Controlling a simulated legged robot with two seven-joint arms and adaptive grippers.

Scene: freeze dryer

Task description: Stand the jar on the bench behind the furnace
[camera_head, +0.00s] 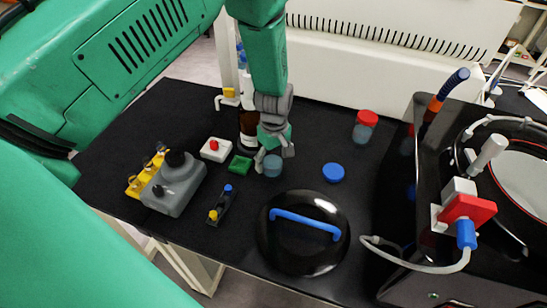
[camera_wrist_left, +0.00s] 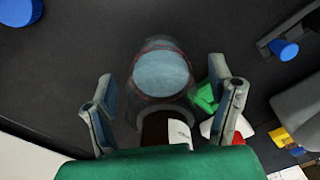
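A small clear jar (camera_head: 272,166) with blue-grey contents and no lid on it stands upright on the black bench. My left gripper (camera_head: 273,153) reaches down from above, right at this jar. In the left wrist view the jar (camera_wrist_left: 160,75) lies ahead, between the lines of the two spread fingers (camera_wrist_left: 165,108), with a gap on each side. The gripper is open and holds nothing. A second jar with a red lid (camera_head: 364,125) stands farther right at the back. A black-topped machine (camera_head: 470,215), perhaps the furnace, fills the right side. My right gripper is not in view.
A brown bottle (camera_head: 248,128) stands close behind the gripper. A green block (camera_head: 240,164), white red-button box (camera_head: 215,149) and grey device (camera_head: 176,186) sit left. A blue lid (camera_head: 333,172) lies right; a black lid with blue handle (camera_head: 303,248) lies in front.

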